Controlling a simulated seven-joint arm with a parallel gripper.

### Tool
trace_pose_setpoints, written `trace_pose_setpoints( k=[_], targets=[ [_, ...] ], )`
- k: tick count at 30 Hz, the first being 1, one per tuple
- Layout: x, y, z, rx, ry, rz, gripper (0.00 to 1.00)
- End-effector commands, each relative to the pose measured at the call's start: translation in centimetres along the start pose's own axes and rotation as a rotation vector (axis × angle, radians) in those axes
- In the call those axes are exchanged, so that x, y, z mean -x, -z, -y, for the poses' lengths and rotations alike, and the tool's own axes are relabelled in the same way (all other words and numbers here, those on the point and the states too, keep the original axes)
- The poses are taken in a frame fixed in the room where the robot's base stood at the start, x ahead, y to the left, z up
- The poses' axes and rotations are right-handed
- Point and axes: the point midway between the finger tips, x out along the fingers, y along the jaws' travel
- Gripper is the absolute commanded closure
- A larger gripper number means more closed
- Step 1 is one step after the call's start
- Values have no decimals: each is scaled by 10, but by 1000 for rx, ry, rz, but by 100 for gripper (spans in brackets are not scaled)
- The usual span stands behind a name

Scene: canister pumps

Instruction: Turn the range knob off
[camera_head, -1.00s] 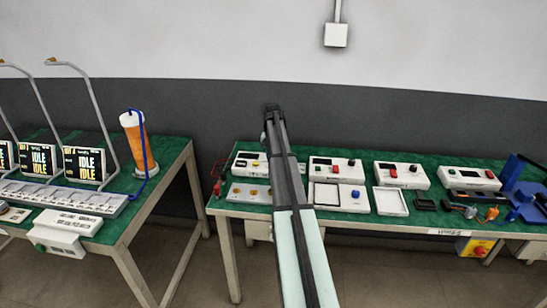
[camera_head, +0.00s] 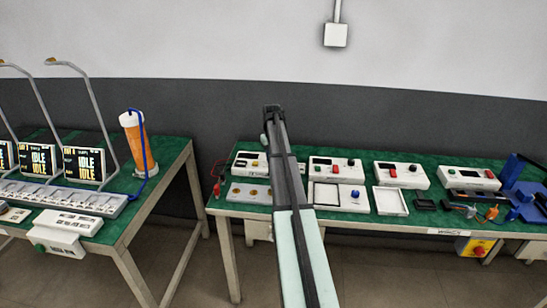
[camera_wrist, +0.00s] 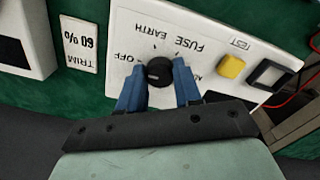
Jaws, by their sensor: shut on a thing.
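The range knob (camera_wrist: 160,71) is a round black knob on a white panel (camera_wrist: 135,22) in the wrist view. Upside-down labels OFF, EARTH and FUSE stand around it, with another label partly hidden by a finger. My gripper (camera_wrist: 160,84) has its two blue fingers on either side of the knob, shut on it. Which label the knob points to is hard to tell.
A yellow button (camera_wrist: 232,66) and a black square part (camera_wrist: 270,74) sit right of the knob. A TRIM 60% label (camera_wrist: 78,44) is on the left. Several similar white boxes, such as one with red and green knobs (camera_head: 335,163), line the green bench to the right.

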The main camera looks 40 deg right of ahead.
Motion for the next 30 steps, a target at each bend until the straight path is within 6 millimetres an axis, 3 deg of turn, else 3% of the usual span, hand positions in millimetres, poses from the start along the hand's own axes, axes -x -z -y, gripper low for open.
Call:
trace_pose_setpoints(
  k=[10, 11, 18, 30],
  targets=[
    [0, 1, 0, 3, -1, -2, 97],
    [0, 1, 0, 2, -1, -2, 64],
    [0, 0, 0, 1, -1, -1, 41],
    [10, 0, 0, 1, 0, 0, 41]
  ],
)
